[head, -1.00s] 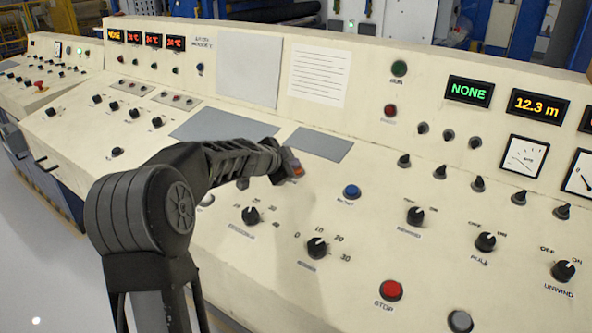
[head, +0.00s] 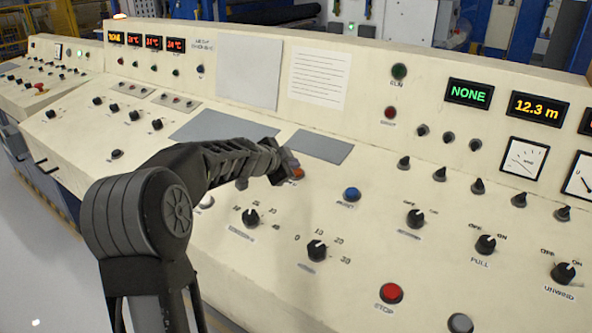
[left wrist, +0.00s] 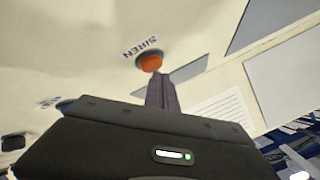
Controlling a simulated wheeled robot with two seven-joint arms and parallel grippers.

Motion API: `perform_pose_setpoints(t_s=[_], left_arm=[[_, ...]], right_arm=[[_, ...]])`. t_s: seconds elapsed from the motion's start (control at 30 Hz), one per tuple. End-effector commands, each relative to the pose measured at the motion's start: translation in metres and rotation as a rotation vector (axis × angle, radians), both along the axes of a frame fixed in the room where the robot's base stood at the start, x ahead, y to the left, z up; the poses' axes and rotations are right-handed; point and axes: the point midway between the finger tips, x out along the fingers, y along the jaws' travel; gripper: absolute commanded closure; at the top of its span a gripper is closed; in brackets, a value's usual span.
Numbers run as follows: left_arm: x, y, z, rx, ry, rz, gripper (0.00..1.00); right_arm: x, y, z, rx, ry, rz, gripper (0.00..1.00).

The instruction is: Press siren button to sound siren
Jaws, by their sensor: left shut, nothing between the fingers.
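The siren button (left wrist: 149,62) is a round orange-red cap beside a "SIREN" label (left wrist: 141,48) in the left wrist view. In the head view the siren button (head: 298,173) shows just beyond my left gripper (head: 286,164), partly hidden by it. My left gripper is shut and empty. In the left wrist view its closed fingers (left wrist: 160,80) reach up to the button's edge and appear to touch it. How far the cap is pushed in cannot be told. My right gripper is not in view.
Near it on the sloped cream console are a blue button (head: 352,194), black knobs (head: 317,250) and a red stop button (head: 391,293). A small orange glow (head: 119,16) shows on top of the console at the far left. Grey plates lie behind the gripper.

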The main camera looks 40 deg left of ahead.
Motion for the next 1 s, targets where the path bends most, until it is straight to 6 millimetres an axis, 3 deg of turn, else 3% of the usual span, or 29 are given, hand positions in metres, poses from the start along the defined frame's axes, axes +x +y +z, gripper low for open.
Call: perform_pose_setpoints(t_s=[0.53, 1.0], left_arm=[[-0.002, 0.0, 0.009, 0.0, -0.001, 0.0, 1.0], [-0.011, 0.0, 0.052, 0.001, -0.001, 0.0, 1.0]], right_arm=[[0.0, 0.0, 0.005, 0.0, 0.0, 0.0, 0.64], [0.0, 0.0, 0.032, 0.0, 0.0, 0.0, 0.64]])
